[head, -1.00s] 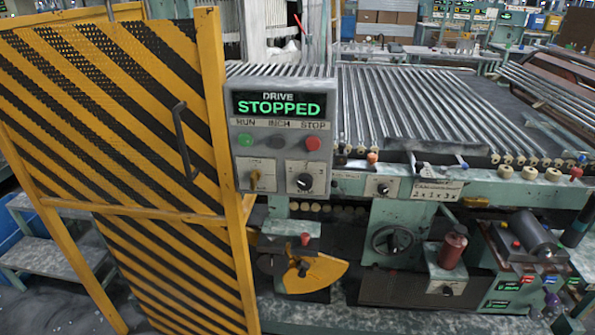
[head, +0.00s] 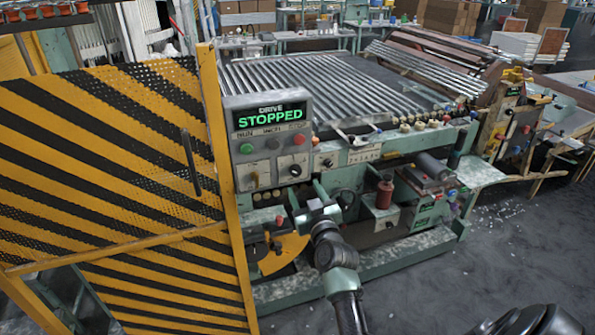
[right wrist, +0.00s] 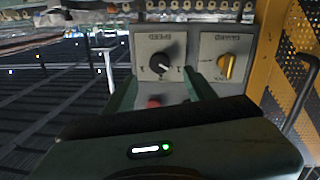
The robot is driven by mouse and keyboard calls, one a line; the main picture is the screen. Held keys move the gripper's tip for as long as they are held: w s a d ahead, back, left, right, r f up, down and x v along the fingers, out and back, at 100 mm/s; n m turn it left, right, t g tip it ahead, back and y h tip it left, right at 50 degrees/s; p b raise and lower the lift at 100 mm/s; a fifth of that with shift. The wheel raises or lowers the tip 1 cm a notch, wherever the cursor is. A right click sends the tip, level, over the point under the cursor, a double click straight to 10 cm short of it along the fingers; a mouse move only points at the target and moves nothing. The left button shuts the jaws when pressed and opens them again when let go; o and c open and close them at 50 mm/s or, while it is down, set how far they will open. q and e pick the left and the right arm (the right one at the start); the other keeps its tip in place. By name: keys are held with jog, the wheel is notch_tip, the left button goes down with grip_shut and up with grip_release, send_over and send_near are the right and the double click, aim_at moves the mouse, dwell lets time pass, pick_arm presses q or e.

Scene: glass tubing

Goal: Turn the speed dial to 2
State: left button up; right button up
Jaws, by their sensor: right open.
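The speed dial (head: 294,170) is a black knob on a pale plate at the lower right of the grey control box (head: 229,150). In the right wrist view, which is upside down, the speed dial (right wrist: 162,66) has a white pointer mark; I cannot read its number surely. My right gripper (head: 306,202) is open and empty, in front of and below the dial in the head view. Its green fingers (right wrist: 163,92) point toward the panel, apart from the dial. The display (head: 268,115) reads STOPPED. My left gripper is not in view.
A yellow selector knob (head: 254,178) sits beside the dial. Green (head: 247,148) and red (head: 299,140) buttons are above. A yellow-and-black striped guard (head: 120,160) stands close on the left. A red-brown cylinder (head: 384,193) stands on the machine at right.

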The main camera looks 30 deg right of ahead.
aim_at(297, 173)
jog(key=x, duration=0.6)
jog(key=shift+w+p, duration=0.15)
jog(key=shift+p, duration=0.25)
jog(key=shift+w+d, duration=0.3)
jog(key=shift+w, duration=0.35)
grip_shut()
